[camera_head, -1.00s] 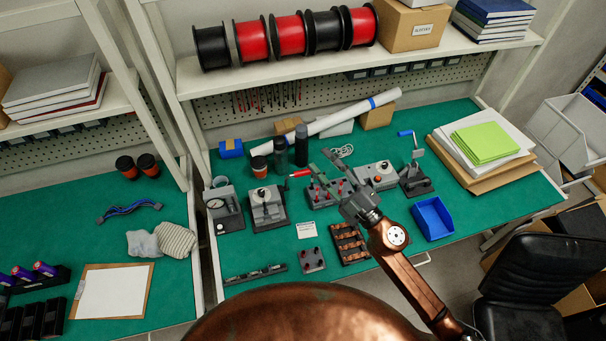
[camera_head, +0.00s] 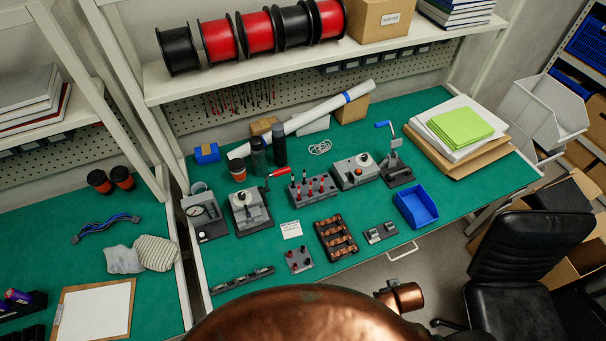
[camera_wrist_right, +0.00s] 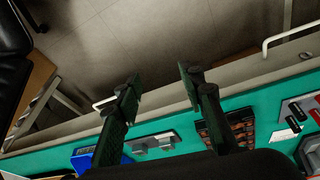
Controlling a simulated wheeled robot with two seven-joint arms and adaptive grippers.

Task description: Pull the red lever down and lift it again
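The red lever (camera_head: 279,172) is a red grip on a dark arm. It joins a grey lever device (camera_head: 250,210) on the green bench and slants up to the right in the head view. My right gripper (camera_wrist_right: 162,82) shows only in the right wrist view. Its two dark fingers are apart with nothing between them, above the floor and the bench's front edge. It is away from the red lever, which I cannot make out in that view. My left gripper is in neither view.
Right of the red lever stand a terminal block (camera_head: 312,188), a grey box with a knob (camera_head: 356,171) and a blue-handled lever device (camera_head: 397,168). A gauge device (camera_head: 204,214) is left. A copper busbar tray (camera_head: 336,238) and blue bin (camera_head: 416,206) lie nearer the front.

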